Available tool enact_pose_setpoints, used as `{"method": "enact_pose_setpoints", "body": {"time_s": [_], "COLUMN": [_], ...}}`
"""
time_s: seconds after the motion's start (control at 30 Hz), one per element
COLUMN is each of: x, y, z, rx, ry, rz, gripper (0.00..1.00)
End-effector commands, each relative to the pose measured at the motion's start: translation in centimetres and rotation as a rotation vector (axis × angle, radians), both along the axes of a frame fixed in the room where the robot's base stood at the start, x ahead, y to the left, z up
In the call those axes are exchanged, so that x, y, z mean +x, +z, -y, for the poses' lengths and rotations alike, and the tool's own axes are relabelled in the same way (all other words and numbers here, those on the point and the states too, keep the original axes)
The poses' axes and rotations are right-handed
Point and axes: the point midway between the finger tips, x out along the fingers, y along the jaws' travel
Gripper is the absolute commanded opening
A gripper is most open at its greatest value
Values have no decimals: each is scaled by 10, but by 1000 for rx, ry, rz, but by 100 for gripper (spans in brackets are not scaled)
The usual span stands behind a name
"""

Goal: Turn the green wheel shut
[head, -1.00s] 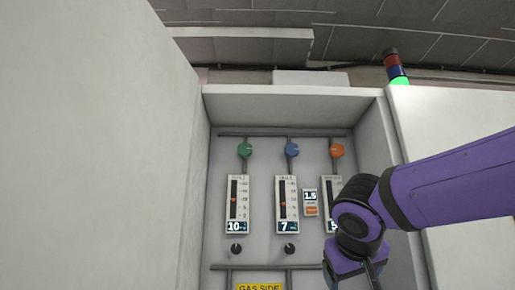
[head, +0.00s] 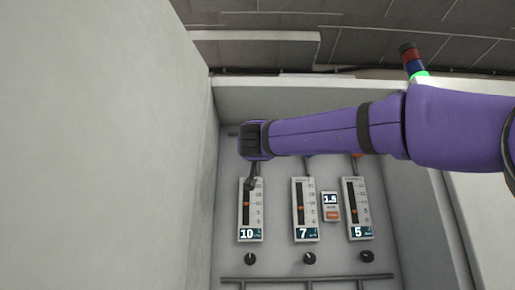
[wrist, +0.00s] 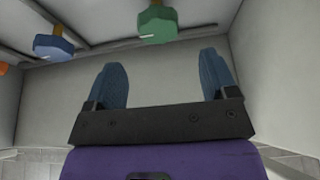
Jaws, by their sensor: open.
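The green wheel (wrist: 158,24) shows in the wrist view at the top, mounted on a grey pipe. My gripper (wrist: 169,80) is open, its two blue fingers apart with nothing between them. The green wheel appears above and beyond the gap between the fingertips, apart from them. In the head view my purple arm reaches left across the panel. The gripper end (head: 253,180) hangs in front of the left gauge. The arm hides the green wheel and the blue wheel there.
The blue wheel (wrist: 53,42) is left of the green one in the wrist view. The left gauge (head: 251,212), middle gauge (head: 305,211) and right gauge (head: 357,210) have black knobs below. A recess wall (head: 200,200) stands close on the left. A signal tower (head: 412,62) glows green.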

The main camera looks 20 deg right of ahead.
Motion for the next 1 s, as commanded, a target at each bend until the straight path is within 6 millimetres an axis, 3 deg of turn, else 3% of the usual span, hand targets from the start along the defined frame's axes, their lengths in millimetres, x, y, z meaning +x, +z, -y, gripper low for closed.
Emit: {"method": "enact_pose_setpoints", "body": {"time_s": [0.2,0.4,0.6,0.9,0.93,1.0], "x": [36,61,72,73,73,73], "y": [15,25,30,31,31,31], "z": [11,20,24,24,24,24], "rx": [1,1,0,0,0,0], "ry": [-2,-2,-1,-1,-1,-1], "rz": [-1,-2,-2,-2,-2,-2], "gripper": [79,79,79,79,77,61]}}
